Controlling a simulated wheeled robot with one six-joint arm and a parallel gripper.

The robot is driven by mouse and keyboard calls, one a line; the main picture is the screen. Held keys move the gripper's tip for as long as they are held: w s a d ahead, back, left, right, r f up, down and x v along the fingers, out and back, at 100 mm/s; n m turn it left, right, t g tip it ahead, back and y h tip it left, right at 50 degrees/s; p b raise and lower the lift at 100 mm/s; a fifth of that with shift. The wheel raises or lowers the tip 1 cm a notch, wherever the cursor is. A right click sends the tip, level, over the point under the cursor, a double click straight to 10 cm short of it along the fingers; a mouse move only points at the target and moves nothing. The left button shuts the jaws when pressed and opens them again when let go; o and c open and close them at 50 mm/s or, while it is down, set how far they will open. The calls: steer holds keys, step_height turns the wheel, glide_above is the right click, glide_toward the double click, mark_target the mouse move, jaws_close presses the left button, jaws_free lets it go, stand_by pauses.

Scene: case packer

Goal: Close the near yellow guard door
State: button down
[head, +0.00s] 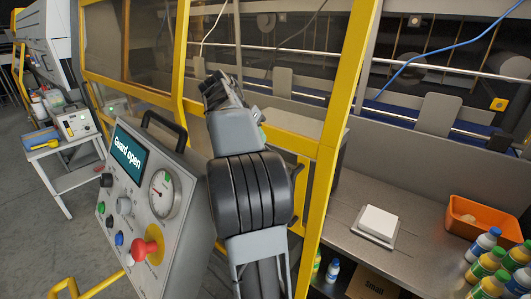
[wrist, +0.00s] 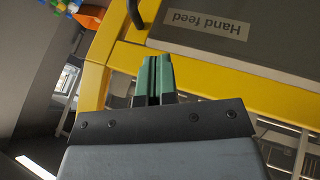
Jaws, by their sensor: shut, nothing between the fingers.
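The near yellow guard door (head: 330,150) stands in the middle of the head view, its yellow upright right of my arm. The control panel's screen (head: 128,150) reads "Guard open". In the wrist view, yellow frame bars (wrist: 205,77) border a grey panel labelled "Hand feed" (wrist: 205,24), and part of a black handle (wrist: 136,12) shows at the top. My gripper (wrist: 156,62) is shut and empty, its green fingertips in front of the yellow frame. Whether they touch it I cannot tell. In the head view my arm hides the fingertips and part of the door.
The grey control panel (head: 150,235) with a red stop button (head: 148,247) stands close left of my arm. At right, a metal table (head: 345,205) holds a white block (head: 379,222), an orange bin (head: 480,215) and several bottles (head: 485,262). A white cart (head: 72,150) stands far left.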

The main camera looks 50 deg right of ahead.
steer(key=s+d+f+b, duration=0.5)
steer(key=s+f, duration=0.2)
steer(key=f, duration=0.2)
steer(key=shift+s, duration=0.15)
stand_by(0.5)
